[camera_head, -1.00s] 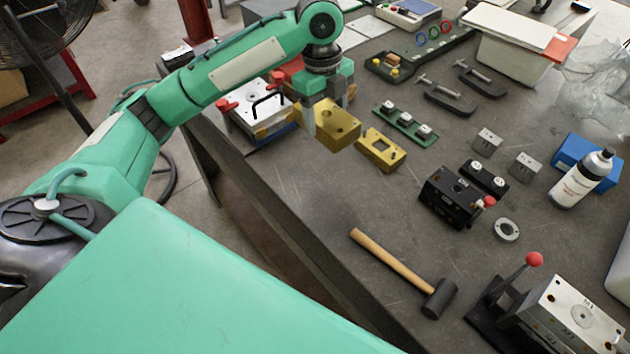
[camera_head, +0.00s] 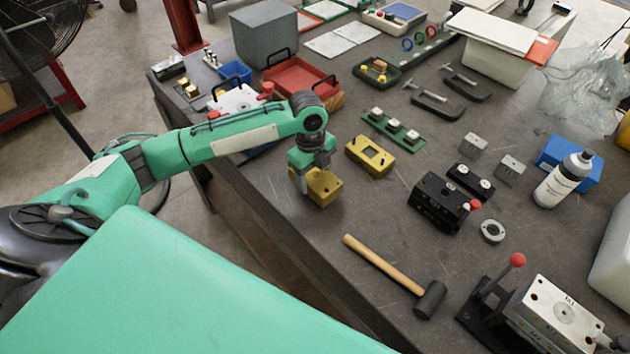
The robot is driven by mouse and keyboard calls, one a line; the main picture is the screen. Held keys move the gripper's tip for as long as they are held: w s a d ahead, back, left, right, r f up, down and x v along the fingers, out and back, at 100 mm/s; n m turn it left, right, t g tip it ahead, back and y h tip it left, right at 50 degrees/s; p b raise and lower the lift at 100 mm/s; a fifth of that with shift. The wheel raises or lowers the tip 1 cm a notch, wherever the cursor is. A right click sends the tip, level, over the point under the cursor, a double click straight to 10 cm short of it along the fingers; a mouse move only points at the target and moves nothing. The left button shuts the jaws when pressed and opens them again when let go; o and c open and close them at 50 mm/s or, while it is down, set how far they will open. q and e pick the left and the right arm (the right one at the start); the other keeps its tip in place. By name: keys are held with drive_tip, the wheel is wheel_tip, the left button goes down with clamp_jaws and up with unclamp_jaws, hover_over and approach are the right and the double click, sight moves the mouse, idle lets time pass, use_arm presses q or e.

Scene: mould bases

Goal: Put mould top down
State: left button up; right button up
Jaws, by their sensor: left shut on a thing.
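The mould top is a gold block (camera_head: 326,189) with holes in its face, near the front left edge of the table. My left gripper (camera_head: 309,179) points down and is shut on it, hiding its left and upper part. I cannot tell whether the block touches the table or hangs just above it. A gold mould piece (camera_head: 370,157) with a square opening lies flat on the table, up and to the right of the held block and apart from it. My right gripper is out of view.
A green strip with metal pieces (camera_head: 393,130) lies behind the open gold piece. A black block (camera_head: 439,201) stands to the right and a mallet (camera_head: 385,264) lies in front. A red tray (camera_head: 300,81) stands behind my arm. The table between block and mallet is bare.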

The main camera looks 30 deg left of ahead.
sight(314, 179)
use_arm(q)
wheel_tip(314, 179, down, 3)
drive_tip(key=shift+f+p, duration=0.1)
drive_tip(key=shift+p, duration=0.2)
drive_tip(key=shift+f, duration=0.1)
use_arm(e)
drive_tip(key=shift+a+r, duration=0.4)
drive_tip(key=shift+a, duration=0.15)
use_arm(q)
drive_tip(key=o, duration=1.6)
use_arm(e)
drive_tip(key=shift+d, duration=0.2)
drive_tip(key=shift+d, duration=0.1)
use_arm(q)
drive_tip(key=shift+a+r+b, duration=0.1)
drive_tip(key=shift+r+b, duration=0.2)
drive_tip(key=shift+r, duration=0.2)
drive_tip(key=r+b, duration=0.1)
drive_tip(key=r, duration=0.6)
drive_tip(key=a+r+b, duration=0.1)
drive_tip(key=r, duration=0.2)
drive_tip(key=shift+w+r+b, duration=0.2)
drive_tip(key=shift+b, duration=0.1)
drive_tip(key=shift+r, duration=0.35)
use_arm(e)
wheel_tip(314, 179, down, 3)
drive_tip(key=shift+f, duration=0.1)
